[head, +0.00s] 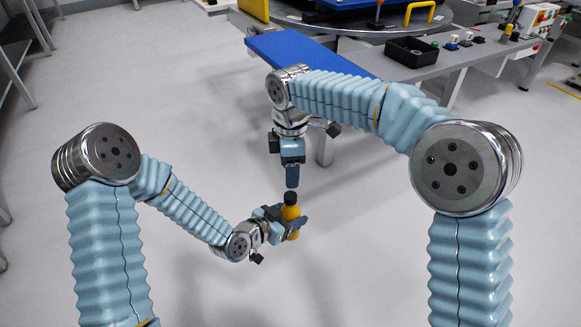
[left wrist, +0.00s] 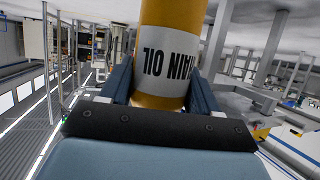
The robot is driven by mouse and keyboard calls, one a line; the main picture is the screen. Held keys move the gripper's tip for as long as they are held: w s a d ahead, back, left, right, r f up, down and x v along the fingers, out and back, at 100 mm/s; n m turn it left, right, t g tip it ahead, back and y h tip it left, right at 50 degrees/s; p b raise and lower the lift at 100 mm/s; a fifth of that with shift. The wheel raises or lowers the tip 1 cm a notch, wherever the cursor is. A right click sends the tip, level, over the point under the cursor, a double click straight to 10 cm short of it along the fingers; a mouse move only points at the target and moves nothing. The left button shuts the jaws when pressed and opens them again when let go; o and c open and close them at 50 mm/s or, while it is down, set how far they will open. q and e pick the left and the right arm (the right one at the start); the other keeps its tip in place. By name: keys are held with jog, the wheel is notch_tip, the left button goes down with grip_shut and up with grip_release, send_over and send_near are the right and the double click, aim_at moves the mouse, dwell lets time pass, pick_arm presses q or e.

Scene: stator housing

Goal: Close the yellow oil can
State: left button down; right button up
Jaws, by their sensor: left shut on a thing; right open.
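The yellow oil can (head: 293,213) is held in the air in my left gripper (head: 291,222), with its dark top (head: 290,198) upward. In the left wrist view the yellow can (left wrist: 165,55) with a white label stands between the two fingers; its top is out of that frame. My left gripper is shut on the can's body. My right gripper (head: 292,178) points down just above the can's dark top, with a small gap showing between them. Its fingers overlap in this view, and nothing shows held in it. Whether the dark top is fully seated cannot be told.
A table with a blue mat (head: 300,55) stands behind my right arm. A black tray (head: 411,52) and several small parts lie on its right side. A table leg stands just right of my right gripper. The floor around the can is clear.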

aim_at(291, 195)
jog(key=shift+f, duration=4.05)
